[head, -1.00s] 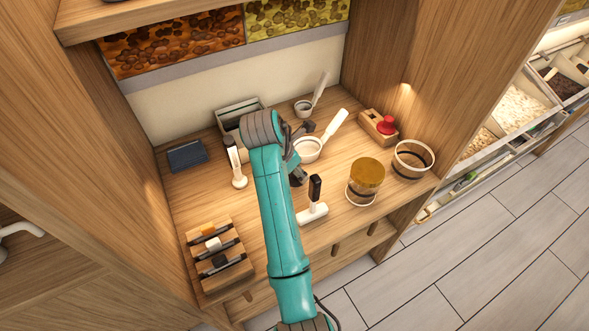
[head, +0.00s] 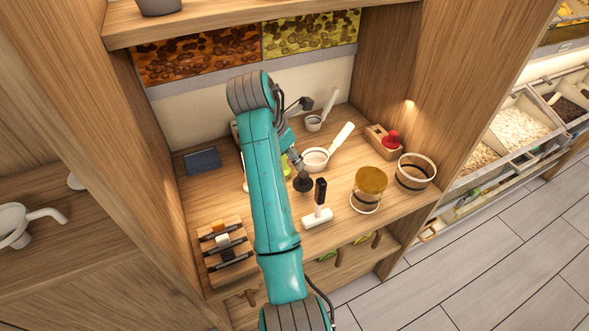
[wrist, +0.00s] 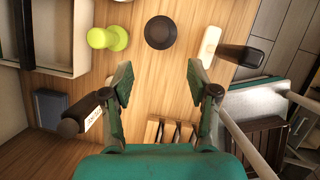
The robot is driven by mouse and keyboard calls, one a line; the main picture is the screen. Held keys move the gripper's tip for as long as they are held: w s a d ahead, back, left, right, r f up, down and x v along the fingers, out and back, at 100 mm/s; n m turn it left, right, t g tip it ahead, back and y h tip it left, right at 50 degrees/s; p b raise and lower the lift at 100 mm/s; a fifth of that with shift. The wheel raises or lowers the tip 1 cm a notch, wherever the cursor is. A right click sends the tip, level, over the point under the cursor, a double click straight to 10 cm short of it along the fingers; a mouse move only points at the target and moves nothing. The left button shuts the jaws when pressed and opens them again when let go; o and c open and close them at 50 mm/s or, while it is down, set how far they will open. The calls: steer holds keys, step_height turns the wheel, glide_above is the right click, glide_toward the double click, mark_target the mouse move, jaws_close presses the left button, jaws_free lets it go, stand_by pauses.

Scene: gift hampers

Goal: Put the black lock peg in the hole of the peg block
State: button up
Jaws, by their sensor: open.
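The black lock peg (head: 303,181) stands on the shelf top just right of my arm in the head view, its round black head uppermost. It also shows in the wrist view (wrist: 160,32) near the top, ahead of my fingers. My gripper (wrist: 160,88) is open and empty, its two green and dark fingers spread wide, apart from the peg. In the head view my arm hides most of it. The likely peg block (head: 380,143) is the wooden block at the back right, with a red knob (head: 391,139) in it. Its hole is not clear.
A lime-green knob (wrist: 108,37) stands beside the peg.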

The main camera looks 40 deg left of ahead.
mark_target(304, 174)
steer(key=w+d+m+g+y, duration=0.4)
steer(key=d+m+y, duration=0.1)
steer(key=m, duration=1.3)
steer(key=x, duration=0.6)
steer(key=shift+w+d+f, duration=0.15)
steer(key=shift+w+d, duration=0.05)
steer(key=shift+d, duration=0.1)
steer(key=shift+a+x, duration=0.15)
steer(key=shift+x, duration=1.2)
steer(key=shift+a+x, duration=0.2)
steer(key=shift+x, duration=1.1)
jaws_close()
